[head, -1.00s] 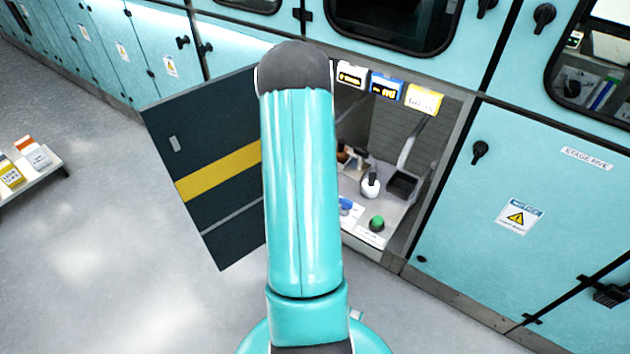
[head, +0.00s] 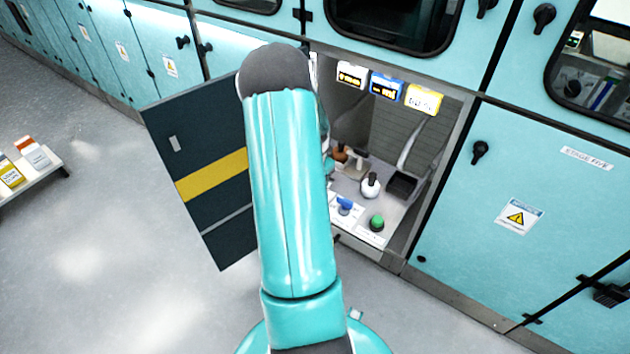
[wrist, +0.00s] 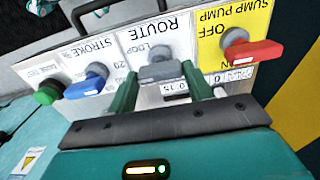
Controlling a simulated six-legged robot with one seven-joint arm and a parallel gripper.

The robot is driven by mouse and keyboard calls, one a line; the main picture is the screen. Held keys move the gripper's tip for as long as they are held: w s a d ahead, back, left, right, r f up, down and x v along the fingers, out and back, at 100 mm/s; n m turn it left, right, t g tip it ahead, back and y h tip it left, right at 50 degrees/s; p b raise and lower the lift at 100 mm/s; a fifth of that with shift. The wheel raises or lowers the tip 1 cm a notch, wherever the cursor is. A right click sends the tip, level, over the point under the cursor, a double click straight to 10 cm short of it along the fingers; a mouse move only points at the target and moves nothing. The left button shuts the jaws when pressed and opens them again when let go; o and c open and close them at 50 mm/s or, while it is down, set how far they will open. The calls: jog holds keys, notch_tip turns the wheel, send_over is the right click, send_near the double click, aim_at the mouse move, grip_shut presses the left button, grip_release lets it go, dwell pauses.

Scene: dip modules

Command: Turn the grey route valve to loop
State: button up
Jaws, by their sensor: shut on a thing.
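The grey route valve (wrist: 163,73) shows in the wrist view in front of a white plate marked ROUTE (wrist: 155,32), whose print is upside down. The word LOOP is at the plate's left, just above the handle. My gripper (wrist: 158,80) has its two green fingers on either side of the grey handle and is shut on it. The handle lies roughly crosswise in the picture. In the head view my arm hides the gripper and the grey valve.
In the wrist view a red sump pump handle (wrist: 255,52) is close on the right; a blue stroke handle (wrist: 85,87) and green button (wrist: 47,93) are left. In the head view the open dark cabinet door (head: 205,175) stands left of the bay.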

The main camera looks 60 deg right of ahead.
jog(key=o, duration=1)
notch_tip(320, 180, up, 14)
jog(key=shift+f, duration=0.1)
